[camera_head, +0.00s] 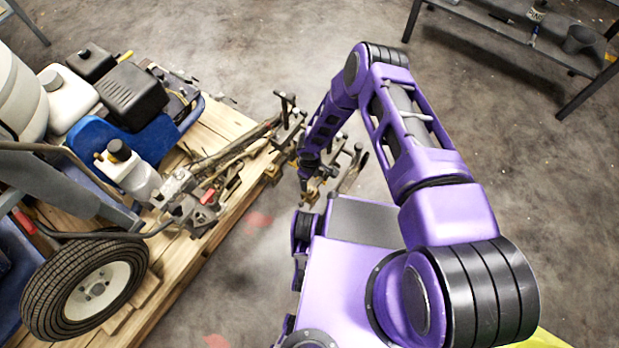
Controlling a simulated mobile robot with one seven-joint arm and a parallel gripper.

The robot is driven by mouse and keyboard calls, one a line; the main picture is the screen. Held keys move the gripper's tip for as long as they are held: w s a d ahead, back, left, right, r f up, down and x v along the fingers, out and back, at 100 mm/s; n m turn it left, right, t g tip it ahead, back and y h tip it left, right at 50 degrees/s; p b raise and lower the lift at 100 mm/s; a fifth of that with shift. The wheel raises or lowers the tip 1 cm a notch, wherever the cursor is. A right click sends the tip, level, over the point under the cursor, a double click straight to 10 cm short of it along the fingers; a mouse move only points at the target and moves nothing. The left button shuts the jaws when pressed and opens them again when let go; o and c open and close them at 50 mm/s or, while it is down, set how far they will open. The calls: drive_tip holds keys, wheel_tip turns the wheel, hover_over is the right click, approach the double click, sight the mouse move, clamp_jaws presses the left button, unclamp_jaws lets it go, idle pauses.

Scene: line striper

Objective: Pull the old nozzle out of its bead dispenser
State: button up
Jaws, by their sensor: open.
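My gripper (305,183) is at the lower end of my purple arm, pointing down beside the striper's front outrigger. It is small in this view, and the gap between its jaws is hard to make out; it is open. Metal brackets and rods with dark knobs (288,108) stand just left of and behind it, and similar parts (344,165) stand to its right. The bead dispenser and its old nozzle seem to be among these parts, but I cannot tell which piece is the nozzle. My wrist hides part of this hardware. I cannot tell whether the gripper touches anything.
The line striper, with a blue frame (150,137) and a large black tyre (85,287), stands on a wooden pallet (222,122) at the left. A dark bench (480,22) with small items is at the upper right. The concrete floor (540,170) at the right is clear.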

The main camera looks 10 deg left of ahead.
sight(310, 190)
wheel_tip(310, 190, down, 8)
drive_tip(key=b, duration=0.6)
drive_tip(key=shift+r, duration=0.2)
clamp_jaws()
idle(0.4)
